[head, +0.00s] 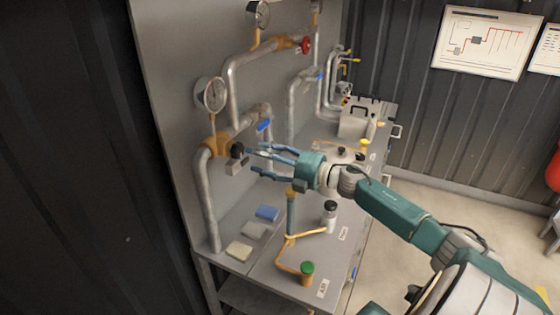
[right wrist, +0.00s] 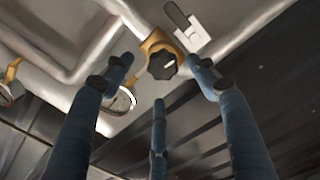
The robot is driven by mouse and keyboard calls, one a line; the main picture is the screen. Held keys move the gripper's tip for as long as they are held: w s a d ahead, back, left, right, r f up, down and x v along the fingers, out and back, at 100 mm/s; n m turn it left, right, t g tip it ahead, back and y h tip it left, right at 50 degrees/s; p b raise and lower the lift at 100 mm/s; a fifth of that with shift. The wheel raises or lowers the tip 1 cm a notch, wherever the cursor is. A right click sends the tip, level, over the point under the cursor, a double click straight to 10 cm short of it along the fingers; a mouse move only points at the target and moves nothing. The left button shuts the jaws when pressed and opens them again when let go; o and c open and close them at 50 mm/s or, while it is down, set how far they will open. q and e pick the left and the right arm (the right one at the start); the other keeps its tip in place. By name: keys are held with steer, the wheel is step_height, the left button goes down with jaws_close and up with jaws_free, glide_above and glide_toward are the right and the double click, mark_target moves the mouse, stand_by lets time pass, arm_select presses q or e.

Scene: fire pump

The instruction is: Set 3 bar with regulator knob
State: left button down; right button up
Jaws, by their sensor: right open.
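The black regulator knob (head: 237,149) sits on a brass fitting on the grey panel's pipework. It also shows in the right wrist view (right wrist: 162,66), with a pale mark on its face. A round pressure gauge (head: 212,94) stands above it; its needle reading is too small to tell. A gauge (right wrist: 122,101) also shows in the right wrist view. My right gripper (head: 264,160) is open and empty, just right of the knob, its fingers pointing towards it. In the right wrist view its fingers (right wrist: 160,88) spread around the knob's line, apart from it. My left gripper is not in view.
A pale block with a dark lever (right wrist: 188,28) sits beside the knob. A blue valve handle (head: 264,125) and a red handwheel (head: 305,45) are on nearby pipes. Blue and pale blocks (head: 267,213), a bottle (head: 330,212) and a green-capped fitting (head: 307,270) are on the bench below.

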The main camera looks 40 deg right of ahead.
steer(key=v, duration=0.7)
steer(key=shift+d, duration=0.15)
